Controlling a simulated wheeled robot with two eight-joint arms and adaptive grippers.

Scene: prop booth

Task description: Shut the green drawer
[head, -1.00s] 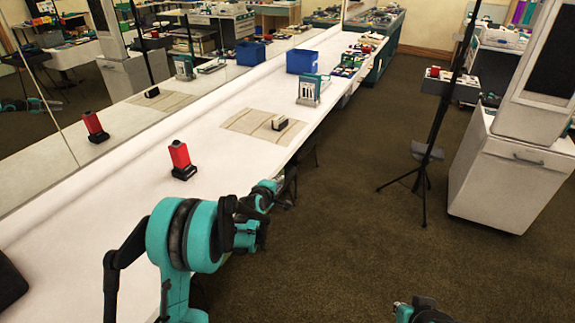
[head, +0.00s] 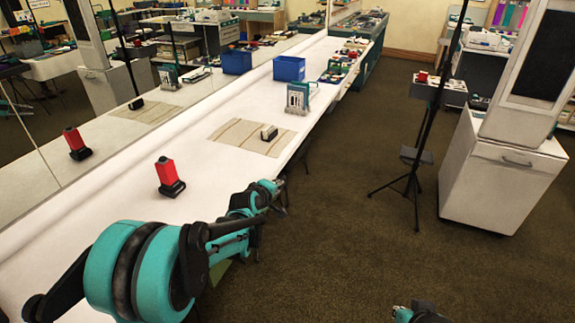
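My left arm reaches along the front edge of the long white table. My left gripper (head: 279,196) is small and dark beside that edge, and I cannot tell whether its fingers are open or shut. A small dull-green patch (head: 219,272) shows below the table edge, mostly hidden behind my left arm. It may be part of the green drawer, but I cannot tell how far it stands out. A teal and dark part of my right arm shows at the bottom edge; its fingers cannot be made out.
The white table (head: 130,215) carries a red device (head: 168,174), a striped mat (head: 235,137) with a small block (head: 268,133), and a blue bin (head: 289,68). A tripod stand (head: 414,170) and white cabinet (head: 495,185) stand at the right. The floor between is clear.

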